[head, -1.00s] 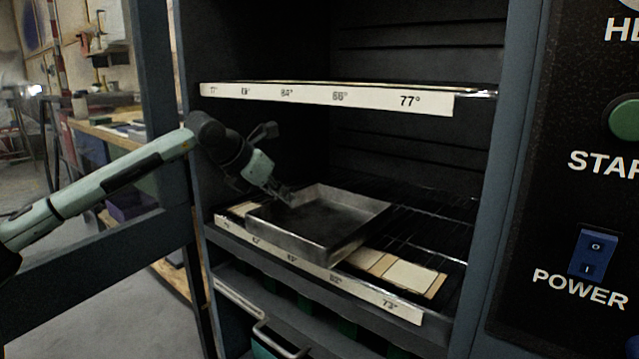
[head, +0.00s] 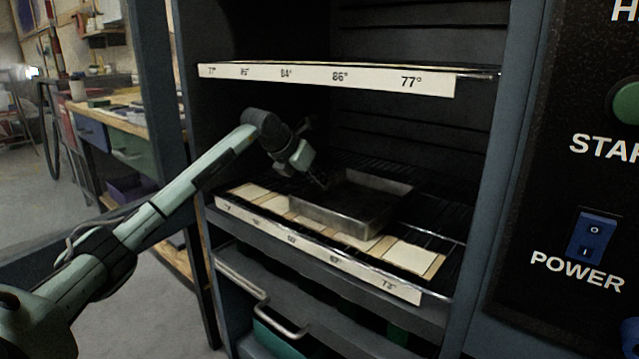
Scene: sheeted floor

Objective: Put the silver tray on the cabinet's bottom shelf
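The silver tray (head: 345,218) is a shallow square metal pan. It is inside the cabinet, over the lower wire shelf (head: 430,219), with its near edge above the tan and cream cards at the shelf's front. I cannot tell whether it rests fully on the shelf. My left gripper (head: 318,180) is at the tray's left rim, its fingers small and dark against the tray. Whether they are closed on the rim is not clear. My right gripper is not in view.
An upper shelf with a white temperature label strip (head: 325,79) hangs above. A similar strip (head: 310,246) edges the lower shelf. Below are a drawer with a metal handle (head: 277,322) and a green bin. A control panel with a blue power switch (head: 592,236) stands at the right.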

